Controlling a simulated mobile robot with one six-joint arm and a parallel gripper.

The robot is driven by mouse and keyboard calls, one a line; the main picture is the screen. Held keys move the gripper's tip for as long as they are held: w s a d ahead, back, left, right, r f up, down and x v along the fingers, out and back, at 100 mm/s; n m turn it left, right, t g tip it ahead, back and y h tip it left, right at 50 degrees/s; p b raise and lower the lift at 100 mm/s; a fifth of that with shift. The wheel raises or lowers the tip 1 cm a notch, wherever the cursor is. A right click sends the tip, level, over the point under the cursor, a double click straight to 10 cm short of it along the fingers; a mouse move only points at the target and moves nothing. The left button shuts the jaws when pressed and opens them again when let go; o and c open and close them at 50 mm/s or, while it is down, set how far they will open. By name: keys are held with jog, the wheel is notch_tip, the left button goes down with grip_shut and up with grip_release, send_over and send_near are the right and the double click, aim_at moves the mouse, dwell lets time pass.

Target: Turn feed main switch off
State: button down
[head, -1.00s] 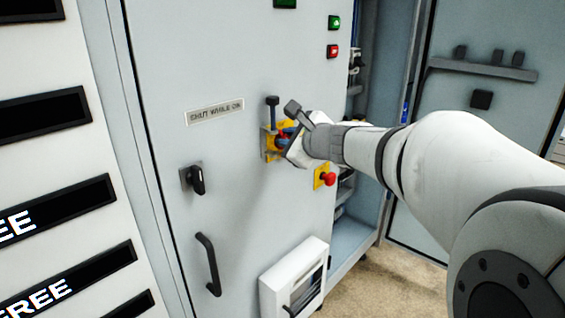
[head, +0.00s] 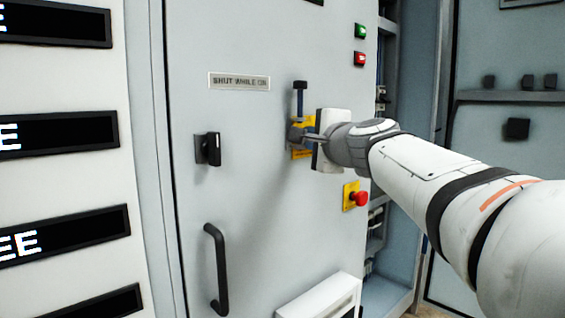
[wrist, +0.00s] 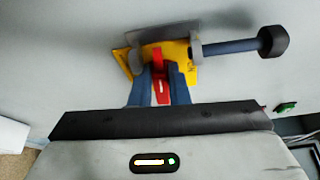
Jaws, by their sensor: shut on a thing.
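The feed main switch is a yellow plate (head: 296,152) on the grey cabinet door, mostly hidden behind my gripper in the head view. In the wrist view its yellow plate (wrist: 181,50) shows with a red handle (wrist: 159,66) at its middle. My gripper (wrist: 160,88) has its two blue-grey fingers on either side of the red handle, shut on it. In the head view my gripper (head: 303,137) reaches the plate from the right. A dark post with a black knob (head: 299,88) stands above the plate; it points right in the wrist view (wrist: 272,42).
A black rotary switch (head: 210,149) and door handle (head: 216,268) are to the left. A red emergency button (head: 359,198) on yellow is just below my wrist. Green (head: 360,31) and red (head: 360,59) buttons are above. A white box (head: 322,297) juts out below.

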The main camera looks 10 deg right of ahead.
jog(key=shift+f+n+b, duration=0.2)
jog(key=shift+n+b, duration=0.4)
jog(key=shift+b, duration=0.75)
jog(key=c, duration=1.4)
grip_release()
jog(key=shift+t, duration=0.3)
